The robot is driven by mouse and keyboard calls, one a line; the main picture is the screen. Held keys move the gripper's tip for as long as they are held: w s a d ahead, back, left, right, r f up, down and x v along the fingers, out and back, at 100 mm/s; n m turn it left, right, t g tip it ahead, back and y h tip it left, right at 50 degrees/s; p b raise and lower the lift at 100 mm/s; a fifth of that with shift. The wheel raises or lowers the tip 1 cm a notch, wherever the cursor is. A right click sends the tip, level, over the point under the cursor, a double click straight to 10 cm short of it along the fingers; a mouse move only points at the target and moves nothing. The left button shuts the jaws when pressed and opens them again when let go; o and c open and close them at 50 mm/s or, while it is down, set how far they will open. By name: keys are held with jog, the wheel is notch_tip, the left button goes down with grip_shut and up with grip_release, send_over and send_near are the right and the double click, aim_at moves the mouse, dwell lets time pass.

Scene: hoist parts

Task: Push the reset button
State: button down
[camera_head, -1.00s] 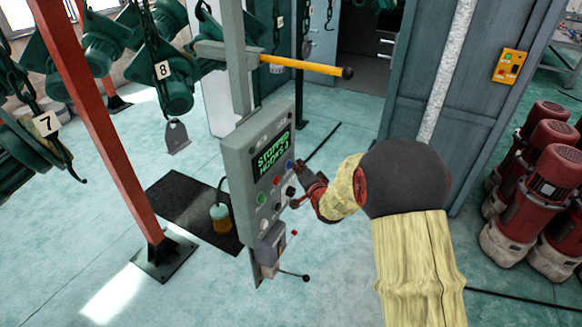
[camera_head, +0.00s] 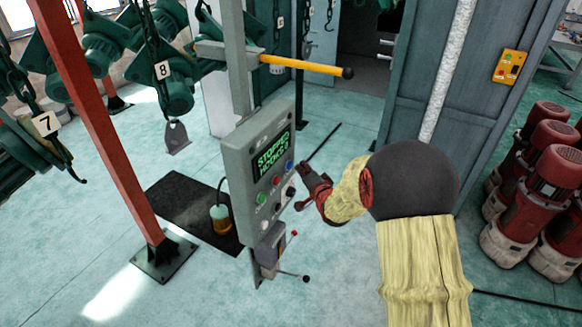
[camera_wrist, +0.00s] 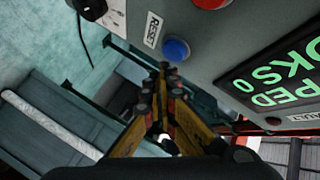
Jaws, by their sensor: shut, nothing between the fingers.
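The reset button is a round blue button (camera_wrist: 177,49) beside a label reading RESET on the grey control panel. It also shows in the head view (camera_head: 289,165), near the panel's right edge beside the green-lit screen (camera_head: 271,157). My gripper (camera_head: 305,169) is just right of the panel, fingers shut and empty. In the wrist view, its fingertips (camera_wrist: 164,70) lie just below the blue button in the picture and appear apart from it. The panel (camera_head: 240,172) is mounted upright on a grey post.
A red button (camera_wrist: 211,2) and a black knob (camera_wrist: 90,8) are near the blue one. A yellow bar (camera_head: 305,66) sticks out above the panel. A red post (camera_head: 100,125) stands left, red motors (camera_head: 545,170) right. Floor behind my gripper is open.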

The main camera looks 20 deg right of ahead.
jog(key=s+d, duration=0.1)
jog(key=s, duration=0.1)
jog(key=s+d, duration=0.2)
dwell(0.6)
dwell(0.6)
